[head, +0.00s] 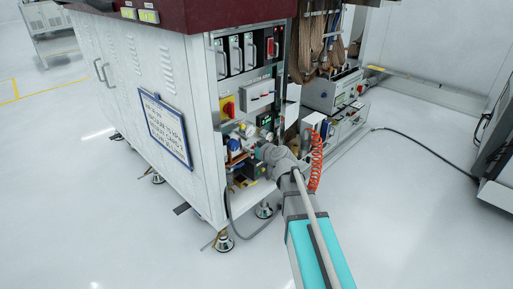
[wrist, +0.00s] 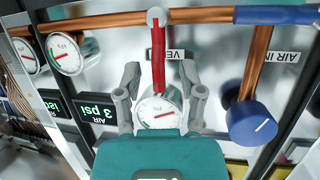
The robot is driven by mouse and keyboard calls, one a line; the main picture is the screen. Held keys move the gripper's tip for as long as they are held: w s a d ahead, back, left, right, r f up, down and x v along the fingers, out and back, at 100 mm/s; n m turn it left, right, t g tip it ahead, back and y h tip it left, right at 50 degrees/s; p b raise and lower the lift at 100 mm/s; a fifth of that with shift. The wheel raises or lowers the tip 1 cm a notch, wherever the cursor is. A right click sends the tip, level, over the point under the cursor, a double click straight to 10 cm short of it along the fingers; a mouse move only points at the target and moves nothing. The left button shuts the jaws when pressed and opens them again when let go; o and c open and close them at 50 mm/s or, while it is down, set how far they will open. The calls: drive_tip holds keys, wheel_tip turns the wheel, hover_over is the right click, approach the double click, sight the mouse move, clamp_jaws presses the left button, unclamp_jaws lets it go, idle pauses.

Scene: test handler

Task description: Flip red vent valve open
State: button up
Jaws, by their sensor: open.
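The red vent valve lever (wrist: 158,60) shows in the wrist view as a narrow red bar. It runs from a pale round pivot (wrist: 156,17) on a copper pipe down the picture towards my gripper. My gripper (wrist: 160,74) is open, with one grey finger on each side of the lever's lower part and a visible gap to each. Whether the fingers are at the lever's depth I cannot tell. In the head view my gripper (head: 262,153) reaches into the cabinet's lower front corner, and the lever is too small to make out.
A round gauge (wrist: 160,110) sits between my fingers, beyond them. A blue knob (wrist: 252,122) is close to the right finger, and a blue handle (wrist: 277,15) is at top right. Two gauges and digital displays are on the left. The floor (head: 400,215) at right is mostly clear.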

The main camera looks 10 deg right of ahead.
drive_tip(key=s+d+r+m+g+h+p, duration=0.1)
drive_tip(key=s+d+m+g+h+p, duration=0.2)
drive_tip(key=s+g+p, duration=0.75)
drive_tip(key=s+d+r+m+g+h+p, duration=0.1)
drive_tip(key=s+d+m+g+h+p, duration=0.2)
drive_tip(key=s, duration=1.4)
wheel_tip(320, 180, up, 38)
drive_tip(key=a+n+p, duration=0.1)
drive_tip(key=p, duration=3.8)
drive_tip(key=shift+w+a+f, duration=0.15)
drive_tip(key=shift+w+f, duration=0.05)
drive_tip(key=shift+w, duration=0.15)
